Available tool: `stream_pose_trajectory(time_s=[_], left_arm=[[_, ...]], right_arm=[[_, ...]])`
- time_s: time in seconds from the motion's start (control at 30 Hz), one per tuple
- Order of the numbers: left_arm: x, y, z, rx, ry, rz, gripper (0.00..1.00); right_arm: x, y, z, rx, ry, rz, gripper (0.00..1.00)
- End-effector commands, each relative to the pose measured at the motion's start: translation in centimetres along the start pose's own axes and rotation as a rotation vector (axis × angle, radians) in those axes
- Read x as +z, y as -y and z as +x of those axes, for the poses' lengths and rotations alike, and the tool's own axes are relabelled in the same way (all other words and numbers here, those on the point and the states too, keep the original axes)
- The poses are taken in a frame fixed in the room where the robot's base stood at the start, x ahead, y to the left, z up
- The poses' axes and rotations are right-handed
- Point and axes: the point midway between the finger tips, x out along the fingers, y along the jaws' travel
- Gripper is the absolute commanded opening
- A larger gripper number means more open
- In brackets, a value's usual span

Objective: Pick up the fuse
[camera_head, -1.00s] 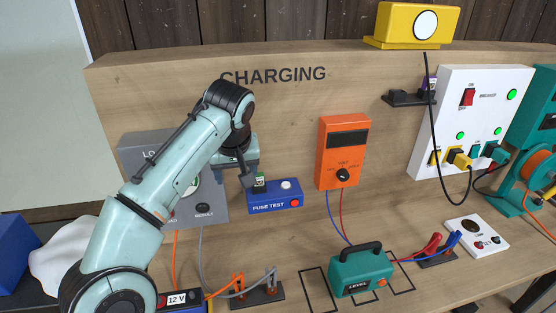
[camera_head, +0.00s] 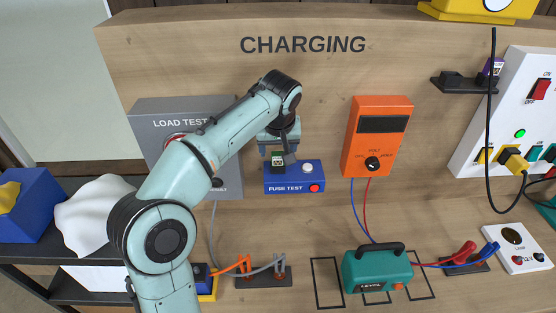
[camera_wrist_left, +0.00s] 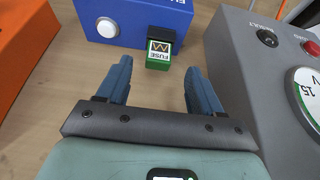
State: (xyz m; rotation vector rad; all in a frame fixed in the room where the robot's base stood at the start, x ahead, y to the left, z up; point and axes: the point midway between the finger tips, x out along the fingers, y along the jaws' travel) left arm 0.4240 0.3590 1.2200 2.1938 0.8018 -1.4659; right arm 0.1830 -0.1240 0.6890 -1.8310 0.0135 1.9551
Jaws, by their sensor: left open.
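The fuse (camera_head: 278,160) is small, with a green body, a white label and a black end. It stands at the left part of the blue fuse test box (camera_head: 292,186). In the left wrist view the fuse (camera_wrist_left: 159,53) lies ahead of my left gripper (camera_wrist_left: 160,75), between the lines of its two spread fingers. The fingers are open, empty and apart from the fuse. In the head view the left gripper (camera_head: 278,150) is right by the fuse, partly hidden by its own arm. How the fuse's black end meets the box cannot be told. My right gripper is not in view.
The grey load tester (camera_head: 150,125) stands close on the left, and the orange meter (camera_head: 378,140) on the right. A purple-labelled item (camera_head: 492,68) sits in a black holder (camera_head: 455,84). Open bench lies in front of the test box.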

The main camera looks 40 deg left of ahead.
Motion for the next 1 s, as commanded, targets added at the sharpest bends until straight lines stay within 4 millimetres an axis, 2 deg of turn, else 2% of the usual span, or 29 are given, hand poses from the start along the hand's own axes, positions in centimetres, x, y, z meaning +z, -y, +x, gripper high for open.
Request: stream_pose_trajectory(time_s=[0.3,0.4,0.63,0.67,0.83,0.87,1.0], left_arm=[[-0.5,-0.1,4.3,-0.002,0.002,0.001,0.66],[-0.4,-0.2,5.0,-0.001,0.001,0.002,0.66],[-0.4,-0.2,5.1,0.000,0.000,0.001,0.66],[-0.4,-0.2,5.1,0.000,0.000,0.001,0.59],[-0.4,-0.2,5.1,0.000,0.000,0.001,0.04],[-0.4,-0.2,5.1,0.000,0.000,0.001,0.00],[-0.5,-0.2,5.1,0.000,-0.001,0.001,0.00]], right_arm=[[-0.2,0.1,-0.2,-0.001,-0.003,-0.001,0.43],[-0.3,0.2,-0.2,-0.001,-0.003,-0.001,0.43],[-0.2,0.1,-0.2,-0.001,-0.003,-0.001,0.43],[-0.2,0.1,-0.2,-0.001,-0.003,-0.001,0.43],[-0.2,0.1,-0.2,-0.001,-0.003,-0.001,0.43],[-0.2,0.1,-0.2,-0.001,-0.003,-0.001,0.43],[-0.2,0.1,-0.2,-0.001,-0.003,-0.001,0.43]])
